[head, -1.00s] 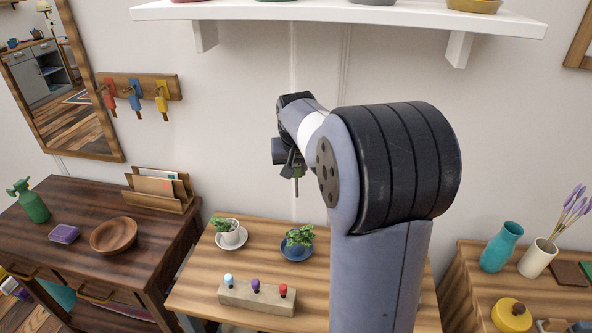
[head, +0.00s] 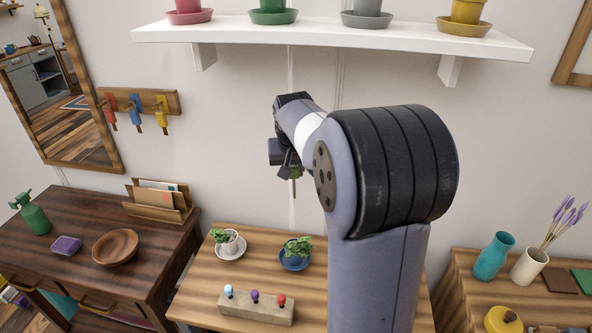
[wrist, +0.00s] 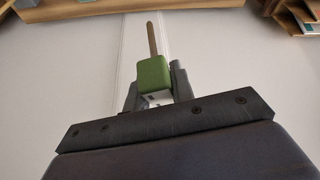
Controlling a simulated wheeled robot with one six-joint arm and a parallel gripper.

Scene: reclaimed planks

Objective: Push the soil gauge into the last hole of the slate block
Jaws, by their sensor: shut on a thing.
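The soil gauge has a green square head and a thin brown probe. In the wrist view the soil gauge (wrist: 154,72) sits between the fingers of my gripper (wrist: 155,88), which is shut on it, the probe pointing away from the gripper. In the head view my gripper (head: 290,165) is raised in front of the wall, well above the table. The pale block (head: 256,309) lies on the small table below, with light blue, purple and red knobbed gauges standing in it. I cannot make out an empty hole in it.
A white shelf (head: 330,32) with several pots hangs above. A dark desk (head: 60,290) stands left, and a wooden cabinet (head: 460,275) stands right.

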